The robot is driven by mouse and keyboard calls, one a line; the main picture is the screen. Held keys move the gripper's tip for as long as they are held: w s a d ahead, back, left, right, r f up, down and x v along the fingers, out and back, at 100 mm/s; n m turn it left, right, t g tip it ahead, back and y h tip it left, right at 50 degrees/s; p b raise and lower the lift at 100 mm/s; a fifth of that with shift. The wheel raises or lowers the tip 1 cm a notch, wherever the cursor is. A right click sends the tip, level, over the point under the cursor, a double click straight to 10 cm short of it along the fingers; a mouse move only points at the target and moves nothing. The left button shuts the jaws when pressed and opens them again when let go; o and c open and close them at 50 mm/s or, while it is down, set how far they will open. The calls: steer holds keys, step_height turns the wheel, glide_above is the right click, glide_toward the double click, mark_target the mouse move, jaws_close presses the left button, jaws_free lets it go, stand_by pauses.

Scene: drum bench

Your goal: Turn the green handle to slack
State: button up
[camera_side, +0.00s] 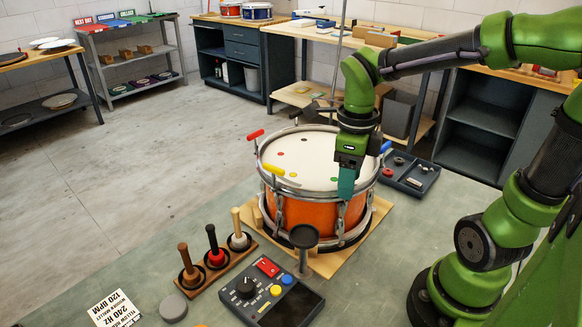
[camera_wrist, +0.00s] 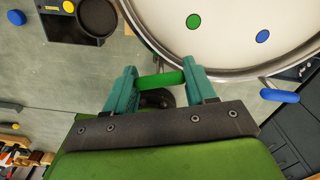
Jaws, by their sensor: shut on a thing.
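The green handle (camera_wrist: 160,80) lies between my gripper's two teal fingers in the wrist view, at the drum's rim. My gripper (camera_side: 346,190) is shut on it, pointing down at the near right edge of the drum in the side view, where the fingers hide the handle. The orange drum (camera_side: 285,210) stands upright on a wooden board, its white head (camera_wrist: 215,30) marked with coloured dots. Other rim handles are red (camera_side: 256,134), yellow (camera_side: 274,170) and blue (camera_side: 386,147); the blue one also shows in the wrist view (camera_wrist: 279,95).
A black round pad on a post (camera_side: 304,238) stands close to the drum's front. A control box (camera_side: 270,293) and a mallet rack (camera_side: 210,262) are in front and to the left. A dark parts tray (camera_side: 410,175) lies right of the drum.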

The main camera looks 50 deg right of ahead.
steer(key=n, duration=0.6)
steer(key=shift+n, duration=0.3)
steer(key=n, duration=1.1)
steer(key=shift+n, duration=0.3)
steer(key=n, duration=0.6)
steer(key=shift+r, duration=0.1)
steer(key=n, duration=0.6)
steer(key=shift+n, duration=0.4)
steer(key=n, duration=1.2)
steer(key=shift+n, duration=0.3)
steer(key=n, duration=0.5)
steer(key=shift+n, duration=0.4)
